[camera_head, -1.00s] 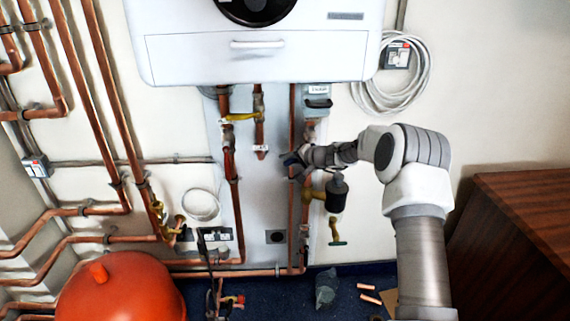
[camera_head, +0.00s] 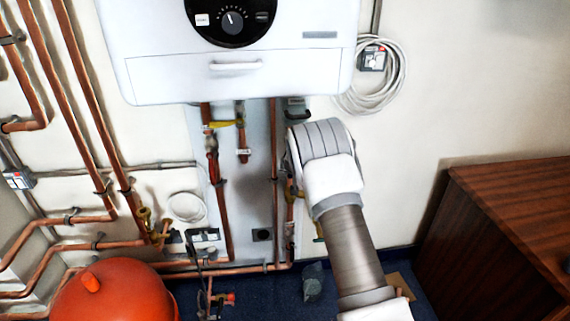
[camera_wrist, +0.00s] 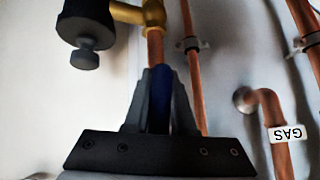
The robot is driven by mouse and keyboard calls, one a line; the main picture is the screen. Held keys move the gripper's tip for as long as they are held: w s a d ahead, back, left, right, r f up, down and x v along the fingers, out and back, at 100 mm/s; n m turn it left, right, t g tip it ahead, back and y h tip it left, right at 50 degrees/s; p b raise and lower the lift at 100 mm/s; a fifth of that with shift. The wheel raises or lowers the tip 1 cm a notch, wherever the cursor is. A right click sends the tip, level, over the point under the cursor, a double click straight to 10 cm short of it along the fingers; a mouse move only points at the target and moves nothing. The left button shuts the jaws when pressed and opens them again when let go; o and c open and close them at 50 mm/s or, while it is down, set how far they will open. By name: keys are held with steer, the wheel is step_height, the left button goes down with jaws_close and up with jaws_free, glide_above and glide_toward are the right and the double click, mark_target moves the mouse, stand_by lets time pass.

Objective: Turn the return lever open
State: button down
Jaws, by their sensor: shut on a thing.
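In the wrist view, my gripper (camera_wrist: 162,74) is shut on a blue lever (camera_wrist: 158,105), which shows as a narrow blue strip between the dark fingers. I take it for the return lever. A copper pipe (camera_wrist: 155,48) rises directly behind the fingertips, with a brass fitting (camera_wrist: 152,14) on it. The lever's pivot is hidden, so its angle to the pipe cannot be told. In the head view, my own arm covers the gripper and the lever.
A black cylinder (camera_wrist: 88,15) with a knob sticks out near the fingers. A pipe with a GAS tag (camera_wrist: 286,134) stands to the right in the wrist view. The white boiler (camera_head: 238,78) hangs above, a yellow lever (camera_head: 221,124) is left of my arm, and a wooden cabinet (camera_head: 510,215) stands right.

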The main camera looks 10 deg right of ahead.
steer(key=shift+d+n+h+p, duration=0.4)
steer(key=shift+d+h+p, duration=0.3)
steer(key=shift+p, duration=0.15)
steer(key=c, duration=0.8)
jaws_free()
steer(key=shift+o, duration=0.2)
steer(key=p+v, duration=0.2)
steer(key=v, duration=1.5)
steer(key=shift+s, duration=0.2)
steer(key=shift+s+r, duration=0.1)
